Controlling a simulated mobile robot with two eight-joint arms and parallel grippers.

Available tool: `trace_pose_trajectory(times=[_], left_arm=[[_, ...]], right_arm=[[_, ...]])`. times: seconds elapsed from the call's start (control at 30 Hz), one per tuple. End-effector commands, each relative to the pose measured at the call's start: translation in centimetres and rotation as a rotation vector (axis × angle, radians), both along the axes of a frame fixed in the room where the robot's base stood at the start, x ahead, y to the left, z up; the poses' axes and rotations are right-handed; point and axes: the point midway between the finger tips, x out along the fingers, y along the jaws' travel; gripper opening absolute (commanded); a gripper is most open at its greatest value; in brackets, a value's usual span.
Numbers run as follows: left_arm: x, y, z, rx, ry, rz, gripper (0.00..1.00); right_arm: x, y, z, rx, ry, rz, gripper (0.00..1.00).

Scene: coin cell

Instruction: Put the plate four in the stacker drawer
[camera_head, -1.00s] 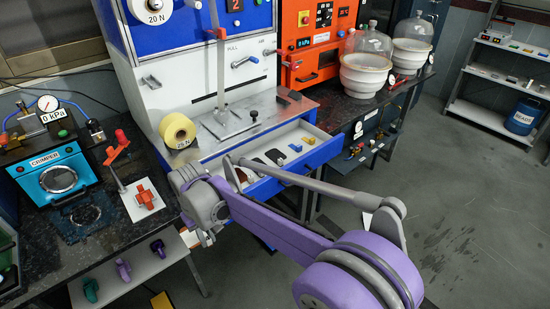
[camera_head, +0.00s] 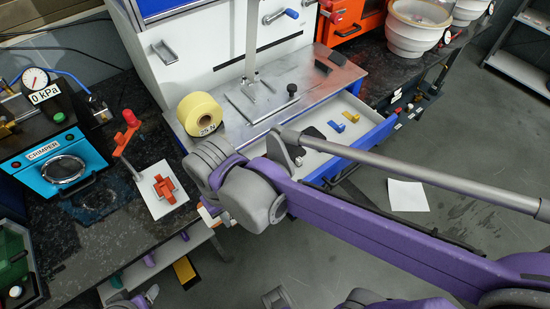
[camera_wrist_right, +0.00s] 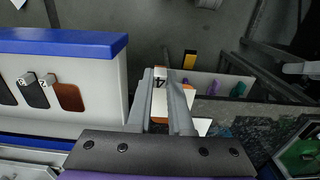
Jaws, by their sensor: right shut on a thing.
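My right gripper (camera_wrist_right: 160,74) is shut on plate four (camera_wrist_right: 159,103), by its white tab marked 4; part of the plate shows orange-brown. It holds the plate outside the open stacker drawer, to the right of it in the wrist view. The drawer has a blue front (camera_wrist_right: 62,42) and white inside (camera_wrist_right: 105,98); it holds a dark plate marked 2 (camera_wrist_right: 34,94) and a brown plate marked 3 (camera_wrist_right: 68,97). The drawer (camera_head: 352,108) also shows in the head view, partly behind my right arm. Grey and purple parts of mine show at the bottom edge; my left gripper's jaws are unclear.
The blue crimper (camera_head: 57,165) and a red-handled tool (camera_head: 163,187) stand on the dark bench at left. A low shelf holds coloured pieces (camera_wrist_right: 238,89).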

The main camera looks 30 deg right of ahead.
Motion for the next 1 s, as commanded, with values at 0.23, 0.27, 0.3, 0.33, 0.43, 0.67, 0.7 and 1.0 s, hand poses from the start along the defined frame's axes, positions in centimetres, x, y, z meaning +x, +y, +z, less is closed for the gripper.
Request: trace_pose_trajectory(times=[0.23,0.27,0.3,0.33,0.43,0.67,0.7,1.0], left_arm=[[0.0,0.0,0.2,0.000,-0.001,0.000,0.69],[0.0,0.0,0.2,0.000,-0.001,0.000,0.69],[0.0,0.0,0.2,0.000,-0.001,0.000,0.69],[0.0,0.0,0.2,0.000,-0.001,0.000,0.69],[0.1,0.0,0.3,0.000,-0.001,0.000,0.69],[0.0,0.0,0.2,0.000,-0.001,0.000,0.69],[0.0,0.0,0.2,0.000,-0.001,0.000,0.69],[0.0,0.0,-0.3,0.000,0.001,0.000,0.69]], right_arm=[[4.0,-5.8,0.0,-0.001,0.000,-0.010,0.00],[4.4,-6.5,0.0,-0.001,0.000,-0.010,0.00],[5.1,-7.4,0.0,-0.001,0.000,-0.010,0.00],[5.5,-8.0,0.0,-0.001,0.000,-0.009,0.00],[6.9,-10.1,0.0,-0.002,0.000,-0.008,0.00],[8.8,-12.7,-1.1,0.001,0.000,0.001,0.00],[8.7,-12.6,-1.6,0.001,0.000,0.001,0.00],[8.7,-12.6,-5.0,0.000,0.000,0.000,0.00]])
